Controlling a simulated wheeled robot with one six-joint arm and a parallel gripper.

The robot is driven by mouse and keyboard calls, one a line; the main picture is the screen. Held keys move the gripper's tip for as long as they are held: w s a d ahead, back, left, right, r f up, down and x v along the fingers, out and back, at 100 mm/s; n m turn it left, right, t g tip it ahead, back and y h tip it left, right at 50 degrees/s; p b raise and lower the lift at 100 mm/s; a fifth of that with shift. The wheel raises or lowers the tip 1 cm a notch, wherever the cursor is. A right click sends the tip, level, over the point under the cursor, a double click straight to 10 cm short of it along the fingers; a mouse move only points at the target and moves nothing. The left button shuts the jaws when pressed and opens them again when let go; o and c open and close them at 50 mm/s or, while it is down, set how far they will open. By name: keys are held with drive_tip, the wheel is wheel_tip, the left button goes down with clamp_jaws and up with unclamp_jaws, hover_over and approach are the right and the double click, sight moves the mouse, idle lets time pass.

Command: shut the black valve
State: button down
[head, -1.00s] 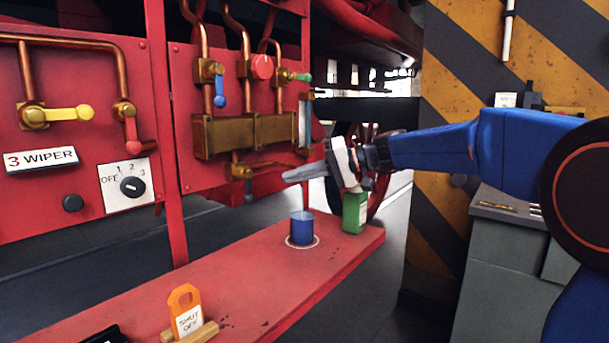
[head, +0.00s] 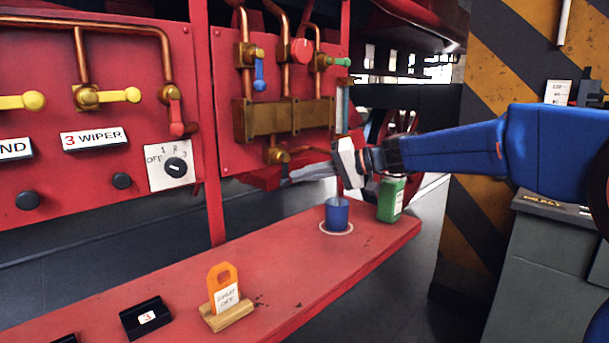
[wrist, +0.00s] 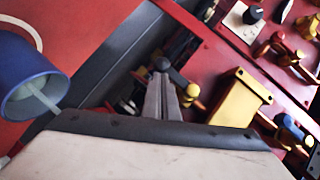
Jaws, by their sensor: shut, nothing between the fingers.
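The black valve has a brass body (head: 277,156) under the brass manifold on the red panel. Its dark lever is mostly hidden by my gripper in the head view. In the wrist view its black knob (wrist: 163,64) and short dark arm show just beyond my fingertips, joined to the brass body (wrist: 191,93). My gripper (head: 285,182) is shut and empty, its fingers pointing left, just below the valve body. In the wrist view the closed fingertips (wrist: 162,78) lie at the knob; I cannot tell if they touch it.
Below, a red shelf (head: 290,255) carries a blue cup (head: 337,212), a green container (head: 391,199) and an orange shut-off tag (head: 223,285). Above are blue (head: 259,73), red (head: 301,51) and green-handled (head: 341,62) valves. A striped pillar (head: 480,150) stands right.

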drive_tip(key=shift+s+a+f+m+y, duration=0.2)
drive_tip(key=shift+f+m+y, duration=0.1)
drive_tip(key=shift+m, duration=0.1)
drive_tip(key=s+a+r+m+t+y, duration=0.1)
drive_tip(key=s+a+m+y, duration=0.3)
drive_tip(key=m, duration=0.7)
drive_tip(key=shift+s+a+r+t+y, duration=0.35)
drive_tip(key=shift+s+y, duration=0.35)
drive_tip(key=shift+y, duration=0.5)
drive_tip(key=shift+s, duration=0.15)
idle(0.3)
drive_tip(key=v, duration=1.7)
drive_tip(key=shift+d, duration=0.25)
drive_tip(key=shift+s+f, duration=0.1)
drive_tip(key=shift+f, duration=0.05)
